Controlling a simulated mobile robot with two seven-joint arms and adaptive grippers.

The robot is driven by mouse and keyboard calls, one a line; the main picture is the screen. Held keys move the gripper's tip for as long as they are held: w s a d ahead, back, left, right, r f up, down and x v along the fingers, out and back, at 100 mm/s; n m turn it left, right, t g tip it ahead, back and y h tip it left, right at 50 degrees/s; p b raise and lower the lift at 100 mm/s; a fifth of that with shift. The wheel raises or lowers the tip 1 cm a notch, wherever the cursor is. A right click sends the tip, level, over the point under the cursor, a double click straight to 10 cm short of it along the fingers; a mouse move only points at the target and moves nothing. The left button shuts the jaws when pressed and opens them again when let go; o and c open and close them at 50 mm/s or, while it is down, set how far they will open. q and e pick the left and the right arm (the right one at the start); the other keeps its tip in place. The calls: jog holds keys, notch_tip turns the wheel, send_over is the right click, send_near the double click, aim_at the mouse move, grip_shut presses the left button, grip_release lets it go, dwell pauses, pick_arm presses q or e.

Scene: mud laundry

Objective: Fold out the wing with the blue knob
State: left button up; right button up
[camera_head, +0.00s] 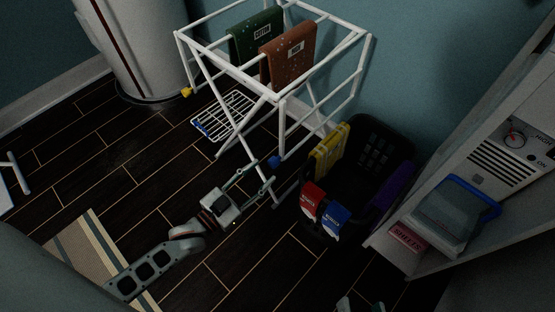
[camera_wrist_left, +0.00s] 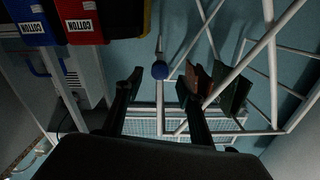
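A white drying rack (camera_head: 283,97) stands near the blue wall. A blue knob (camera_head: 274,162) sits low on its near side, by the folded-down wing bars. My left gripper (camera_head: 255,177) is open and empty, its fingers pointing at the knob from the front left. In the left wrist view the blue knob (camera_wrist_left: 160,70) shows in the gap between the spread fingers (camera_wrist_left: 160,82); contact cannot be told. What seems to be my right gripper (camera_head: 361,305) barely shows at the bottom edge; its finger state is unclear.
Green (camera_head: 256,36) and brown (camera_head: 288,54) cloths hang on the rack. A yellow knob (camera_head: 186,91) is on its left. A dark basket (camera_head: 372,150) with red and blue boxes (camera_head: 324,211) stands close to the right. A wire grid (camera_head: 225,115) is low behind. Floor at left is open.

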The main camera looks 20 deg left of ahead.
aim_at(271, 166)
pick_arm(q)
jog(key=b+x, duration=0.1)
jog(key=x, duration=0.4)
jog(key=shift+d, duration=0.1)
jog(key=shift+x, duration=0.85)
pick_arm(e)
jog(key=shift+s+a+f+m, duration=0.15)
jog(key=shift+s+a+m, duration=0.1)
jog(key=shift+a+m, duration=0.55)
pick_arm(q)
grip_shut()
